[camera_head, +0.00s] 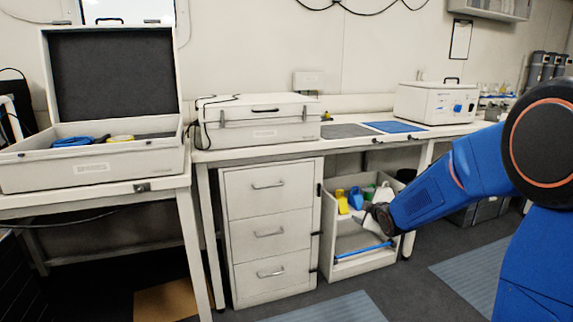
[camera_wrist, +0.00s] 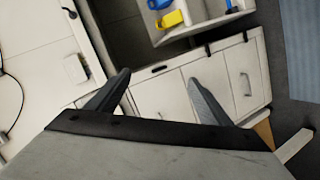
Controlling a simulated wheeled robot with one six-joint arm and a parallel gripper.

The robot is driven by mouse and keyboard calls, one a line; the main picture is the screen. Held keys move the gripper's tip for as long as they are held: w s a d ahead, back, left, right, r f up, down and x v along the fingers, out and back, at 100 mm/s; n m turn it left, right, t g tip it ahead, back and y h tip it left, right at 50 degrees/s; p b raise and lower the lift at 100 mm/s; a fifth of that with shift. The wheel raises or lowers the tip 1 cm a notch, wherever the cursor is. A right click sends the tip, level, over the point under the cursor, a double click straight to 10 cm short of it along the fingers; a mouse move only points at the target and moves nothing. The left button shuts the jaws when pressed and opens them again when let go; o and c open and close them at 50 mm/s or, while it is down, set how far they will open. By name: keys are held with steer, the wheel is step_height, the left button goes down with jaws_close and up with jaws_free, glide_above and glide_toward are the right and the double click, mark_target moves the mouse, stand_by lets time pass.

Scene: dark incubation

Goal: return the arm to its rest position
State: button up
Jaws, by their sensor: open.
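My blue arm (camera_head: 430,195) reaches in from the right in the head view. Its gripper (camera_head: 376,213) is in front of the low shelf unit under the bench, small and partly hard to make out there. In the wrist view my gripper (camera_wrist: 158,82) shows two grey fingers spread wide apart, with nothing between them but the cabinet front behind. It is open and empty. No contact with the furniture can be made out.
A white drawer cabinet (camera_head: 270,236) stands left of the open shelf unit (camera_head: 330,262) holding yellow and blue items. The bench (camera_head: 345,142) carries a closed white case (camera_head: 258,118) and a white box (camera_head: 437,103). An open case (camera_head: 95,170) sits left.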

steer(key=s+d+r+m+g+h, duration=0.15)
steer(key=s+m, duration=0.25)
steer(key=s, duration=0.7)
steer(key=s+d+r+m+g+h, duration=0.1)
steer(key=s+d+r+m+g, duration=0.2)
steer(key=s, duration=0.8)
steer(key=s+a+f+m+g, duration=0.1)
steer(key=s+m, duration=0.1)
steer(key=s, duration=0.7)
steer(key=s+f+m+g, duration=0.1)
steer(key=s+m+g, duration=0.1)
steer(key=s, duration=0.7)
steer(key=s+a+f+m+g+y, duration=0.1)
steer(key=s+f+m, duration=0.1)
steer(key=s, duration=0.7)
steer(key=shift+s+a+m, duration=0.3)
steer(key=shift+s+m, duration=0.1)
steer(key=shift+m, duration=0.3)
steer(key=shift+g, duration=0.25)
steer(key=shift+c, duration=0.2)
